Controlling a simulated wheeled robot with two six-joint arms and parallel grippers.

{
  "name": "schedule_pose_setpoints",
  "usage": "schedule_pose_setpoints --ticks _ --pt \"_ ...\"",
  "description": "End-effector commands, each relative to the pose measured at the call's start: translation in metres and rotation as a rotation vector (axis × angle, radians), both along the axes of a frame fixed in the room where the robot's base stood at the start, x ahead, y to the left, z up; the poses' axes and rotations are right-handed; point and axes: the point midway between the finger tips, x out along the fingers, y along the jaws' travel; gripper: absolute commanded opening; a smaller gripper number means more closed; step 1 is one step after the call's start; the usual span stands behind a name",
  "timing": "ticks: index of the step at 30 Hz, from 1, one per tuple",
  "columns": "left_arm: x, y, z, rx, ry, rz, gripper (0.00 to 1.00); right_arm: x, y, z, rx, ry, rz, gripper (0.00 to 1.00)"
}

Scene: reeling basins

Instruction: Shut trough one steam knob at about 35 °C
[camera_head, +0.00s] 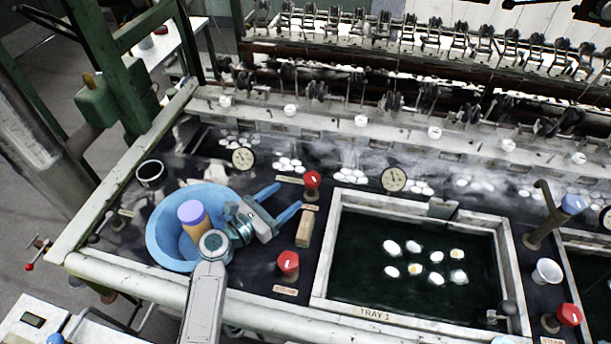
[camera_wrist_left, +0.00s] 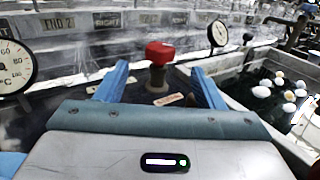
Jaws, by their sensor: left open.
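A red knob (camera_head: 312,180) stands on the dark deck at the back, left of the framed tray; the labels by it are too small to read. My left gripper (camera_head: 287,198) is open and empty, its blue fingers pointing at this knob. In the left wrist view the red knob (camera_wrist_left: 160,53) shows ahead, between the fingertips and apart from them. Another red knob (camera_head: 288,262) stands nearer the front edge. A round dial (camera_head: 394,179) sits behind the tray and another dial (camera_head: 243,158) further left; their needle readings are unclear. My right gripper is not in view.
A blue basin (camera_head: 165,232) holding an orange jar with a purple lid (camera_head: 193,214) lies below my left wrist. A wooden block (camera_head: 305,228) lies between the two knobs. The tray frame (camera_head: 322,262) holds dark water and several white cocoons. A third red knob (camera_head: 569,314) is at right.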

Motion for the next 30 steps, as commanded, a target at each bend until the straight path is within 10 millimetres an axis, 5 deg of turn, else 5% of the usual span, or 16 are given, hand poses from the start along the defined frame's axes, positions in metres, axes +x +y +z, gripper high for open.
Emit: schedule_pose_setpoints --ticks 6,17,26,30 --pt "0.032 -0.031 0.004 -0.001 0.000 -0.001 0.62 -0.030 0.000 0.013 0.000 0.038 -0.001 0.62" --pt "0.062 -0.061 0.001 0.002 -0.001 -0.001 0.62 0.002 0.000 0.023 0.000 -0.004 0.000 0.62" --pt "0.063 -0.062 0.000 0.004 -0.001 0.000 0.62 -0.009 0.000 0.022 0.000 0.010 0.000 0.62" --pt "0.063 -0.062 0.000 0.004 -0.001 0.000 0.37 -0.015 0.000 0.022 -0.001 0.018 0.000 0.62"
